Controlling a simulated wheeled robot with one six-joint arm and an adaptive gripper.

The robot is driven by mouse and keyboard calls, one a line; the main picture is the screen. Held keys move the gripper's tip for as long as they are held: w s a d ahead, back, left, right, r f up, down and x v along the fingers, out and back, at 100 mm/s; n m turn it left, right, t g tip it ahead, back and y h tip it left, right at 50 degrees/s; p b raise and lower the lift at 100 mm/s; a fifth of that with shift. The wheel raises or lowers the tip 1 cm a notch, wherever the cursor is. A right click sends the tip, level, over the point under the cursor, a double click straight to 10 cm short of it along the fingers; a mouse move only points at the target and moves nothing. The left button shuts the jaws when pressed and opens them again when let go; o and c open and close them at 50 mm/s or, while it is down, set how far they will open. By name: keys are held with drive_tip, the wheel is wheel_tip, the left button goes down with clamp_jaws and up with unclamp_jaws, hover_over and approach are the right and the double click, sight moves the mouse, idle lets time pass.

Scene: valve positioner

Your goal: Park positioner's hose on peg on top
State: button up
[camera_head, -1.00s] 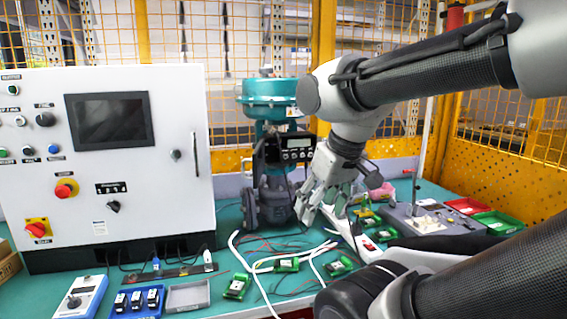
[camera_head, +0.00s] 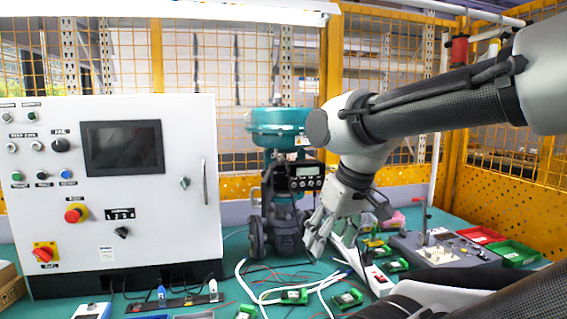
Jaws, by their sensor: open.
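The valve with its teal actuator top (camera_head: 281,127) stands on the bench right of the control cabinet. The black positioner box (camera_head: 304,177), with a small display and a row of buttons, is mounted on its front right. My gripper (camera_head: 313,243) hangs to the lower right of the positioner, fingers pointing down and left, open and apart from it. Nothing shows between the fingers. I cannot make out the positioner's hose or the peg on top for certain; they are too small or hidden.
A white control cabinet (camera_head: 110,190) fills the left. White cables (camera_head: 262,296) and green circuit boards (camera_head: 348,298) lie on the teal bench in front of the valve.

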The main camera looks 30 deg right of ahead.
drive_tip(key=c, duration=0.4)
drive_tip(key=shift+w+d+f+m+g, duration=0.15)
drive_tip(key=shift+d+f+m+g, duration=0.1)
drive_tip(key=shift+d, duration=0.2)
drive_tip(key=shift+w+d+f+m+g, duration=0.15)
drive_tip(key=shift+d+f+m, duration=0.1)
drive_tip(key=shift+d, duration=0.2)
drive_tip(key=m+t+y, duration=0.2)
drive_tip(key=m+y, duration=0.1)
approach(284, 161)
drive_tip(key=w+d, duration=0.2)
drive_tip(key=x, duration=0.8)
drive_tip(key=shift+w+a+f, duration=0.15)
drive_tip(key=shift+a+f, duration=0.05)
drive_tip(key=shift+a, duration=0.15)
